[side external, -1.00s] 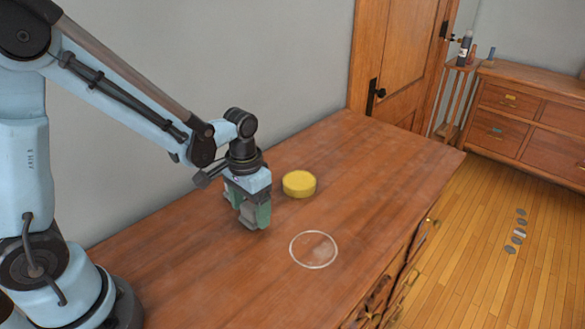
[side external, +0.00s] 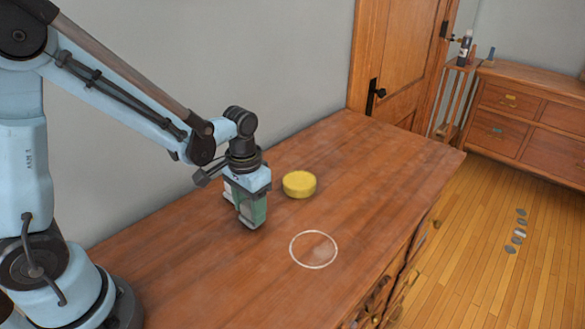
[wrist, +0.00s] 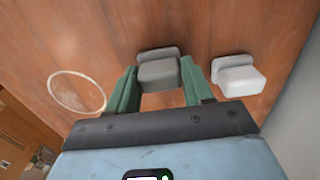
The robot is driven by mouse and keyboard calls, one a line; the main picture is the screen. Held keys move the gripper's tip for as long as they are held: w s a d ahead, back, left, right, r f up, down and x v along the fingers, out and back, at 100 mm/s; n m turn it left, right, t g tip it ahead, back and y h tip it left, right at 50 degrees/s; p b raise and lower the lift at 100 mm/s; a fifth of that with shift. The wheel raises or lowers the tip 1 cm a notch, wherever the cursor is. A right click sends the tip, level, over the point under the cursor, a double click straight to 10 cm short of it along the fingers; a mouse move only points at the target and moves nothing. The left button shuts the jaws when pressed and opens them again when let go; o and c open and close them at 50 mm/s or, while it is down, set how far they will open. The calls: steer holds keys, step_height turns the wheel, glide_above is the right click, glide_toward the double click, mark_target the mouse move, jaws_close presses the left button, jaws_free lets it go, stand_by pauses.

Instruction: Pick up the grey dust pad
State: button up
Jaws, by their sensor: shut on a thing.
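The grey dust pad (wrist: 158,72) is a small block with a raised ridge along one side. In the wrist view it lies between the two green fingers of my gripper (wrist: 160,85), which is shut on it. In the side view my gripper (side external: 248,215) points straight down at the tabletop, left of the yellow disc, and mostly hides the pad. I cannot tell whether the pad touches the table. A similar white pad (wrist: 238,76) sits just right of the fingers in the wrist view, apart from the grey one.
A yellow round disc (side external: 299,184) stands close by on the wooden top (side external: 375,165). A thin white ring with a pale, dusty patch inside (side external: 313,250) marks the top nearer its front edge. The top is clear towards the right. A grey wall runs behind it.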

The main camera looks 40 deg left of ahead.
mark_target(250, 207)
steer(key=r, duration=0.4)
steer(key=shift+s+d+r, duration=0.1)
steer(key=shift+s+d, duration=0.15)
steer(key=shift+d, duration=0.1)
steer(key=s+d+r, duration=0.5)
steer(key=d+r, duration=0.1)
steer(key=d, duration=0.3)
steer(key=shift+s+d+r, duration=0.15)
steer(key=shift+s+r, duration=0.05)
steer(key=shift+s, duration=0.15)
steer(key=o, duration=0.5)
steer(key=c, duration=0.5)
steer(key=shift+w+d+f, duration=0.35)
steer(key=shift+w+f, duration=0.4)
steer(key=shift+w, duration=0.55)
steer(key=shift+w+d+f, duration=0.4)
steer(key=shift+w+f, duration=0.4)
steer(key=shift+w, duration=0.55)
steer(key=shift+w+d+f, duration=0.35)
steer(key=shift+w+f, duration=0.4)
steer(key=shift+w, duration=0.55)
steer(key=shift+c, duration=0.2)
